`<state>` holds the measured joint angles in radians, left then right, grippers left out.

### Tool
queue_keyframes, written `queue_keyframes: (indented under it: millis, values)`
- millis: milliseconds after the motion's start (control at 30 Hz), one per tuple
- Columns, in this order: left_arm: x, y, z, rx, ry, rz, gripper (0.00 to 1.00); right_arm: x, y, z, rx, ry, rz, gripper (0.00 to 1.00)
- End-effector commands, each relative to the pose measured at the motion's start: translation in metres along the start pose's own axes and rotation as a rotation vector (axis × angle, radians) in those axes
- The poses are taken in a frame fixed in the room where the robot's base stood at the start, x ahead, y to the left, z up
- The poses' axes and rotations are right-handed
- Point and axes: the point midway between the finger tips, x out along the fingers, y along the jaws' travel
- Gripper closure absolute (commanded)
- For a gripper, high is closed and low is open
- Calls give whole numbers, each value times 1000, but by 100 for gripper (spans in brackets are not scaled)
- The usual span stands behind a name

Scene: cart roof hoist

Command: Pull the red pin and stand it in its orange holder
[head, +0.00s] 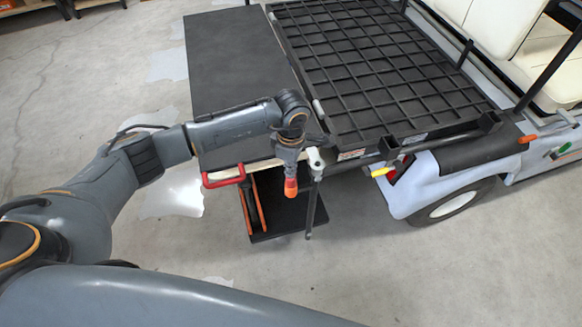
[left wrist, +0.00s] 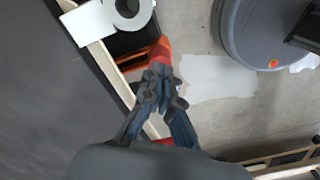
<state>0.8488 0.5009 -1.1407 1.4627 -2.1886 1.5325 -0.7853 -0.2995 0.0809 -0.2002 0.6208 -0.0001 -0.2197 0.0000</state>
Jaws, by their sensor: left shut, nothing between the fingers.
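My left gripper (head: 289,165) points down in front of the flat platform's edge; it is shut and empty. In the left wrist view its dark fingers (left wrist: 158,84) meet in the middle. An orange-red piece (head: 291,187) shows just below the fingertips; it also shows beyond them in the left wrist view (left wrist: 160,48). I cannot tell if it is the holder or if the fingers touch it. A red looped handle (head: 224,180) sits at the platform's edge, left of the gripper. A bit of red (left wrist: 163,142) shows behind the fingers. No clear pin shaft shows. My right gripper is out of view.
The dark platform (head: 235,60) and black grid rack (head: 380,65) lie behind my arm. A white bracket (head: 315,160) with a post stands close right of the gripper. A dark plate (head: 285,224) lies below. Floor at the front is clear.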

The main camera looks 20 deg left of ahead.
Motion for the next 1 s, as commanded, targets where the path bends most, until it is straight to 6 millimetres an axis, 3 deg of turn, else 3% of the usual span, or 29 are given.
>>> queue_keyframes:
  millis: [600, 1000]
  values:
    - [10, -1, 0, 0, 1, -2, 100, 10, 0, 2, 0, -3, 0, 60]
    - [-20, 0, 0, 1, 0, 0, 100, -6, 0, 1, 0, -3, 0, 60]
